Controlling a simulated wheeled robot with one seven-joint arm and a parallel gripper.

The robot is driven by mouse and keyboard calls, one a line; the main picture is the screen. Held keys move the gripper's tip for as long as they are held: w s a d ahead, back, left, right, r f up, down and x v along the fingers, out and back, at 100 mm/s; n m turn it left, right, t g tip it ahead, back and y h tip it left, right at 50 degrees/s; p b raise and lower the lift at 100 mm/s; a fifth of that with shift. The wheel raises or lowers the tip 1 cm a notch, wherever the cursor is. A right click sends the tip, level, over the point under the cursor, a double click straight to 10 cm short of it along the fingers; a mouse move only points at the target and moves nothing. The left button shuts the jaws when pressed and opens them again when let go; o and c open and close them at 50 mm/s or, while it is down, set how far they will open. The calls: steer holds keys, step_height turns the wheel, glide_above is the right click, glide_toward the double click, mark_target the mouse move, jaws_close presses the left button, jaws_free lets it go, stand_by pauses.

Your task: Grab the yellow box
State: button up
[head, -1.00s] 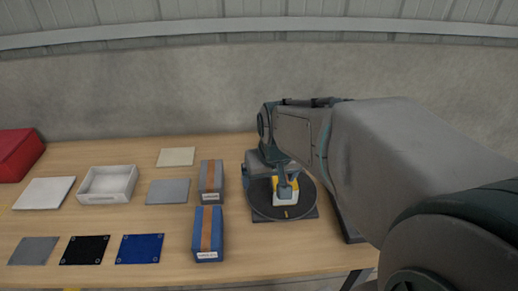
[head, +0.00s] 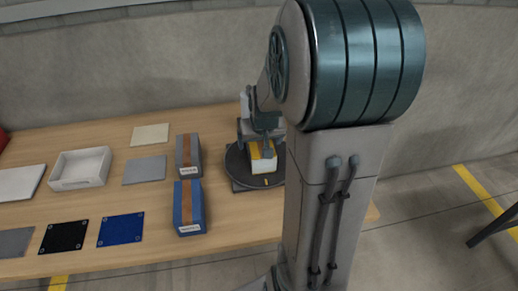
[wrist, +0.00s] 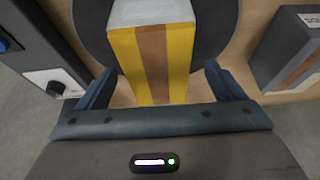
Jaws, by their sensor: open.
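The yellow box (head: 262,158) has a brown stripe and a whitish end. It stands on a dark round turntable (head: 240,168) in the head view. In the wrist view the yellow box (wrist: 153,60) lies straight ahead, between the two fingers. My gripper (wrist: 158,82) is open, with one blue-grey finger on each side of the box and visible gaps to it. In the head view my gripper (head: 262,140) is just above and behind the box, and my arm hides part of the turntable.
A blue box (head: 187,208) and a grey box (head: 188,155) stand left of the turntable. A white tray (head: 80,168) and several flat plates, including a blue one (head: 121,229), lie further left. In the wrist view a dark unit with a knob (wrist: 45,80) is at left.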

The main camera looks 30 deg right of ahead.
mark_target(261, 143)
steer(key=shift+x, duration=2.55)
steer(key=shift+d, duration=0.15)
steer(key=c, duration=1.4)
steer(key=shift+c, duration=0.4)
steer(key=shift+r, duration=0.15)
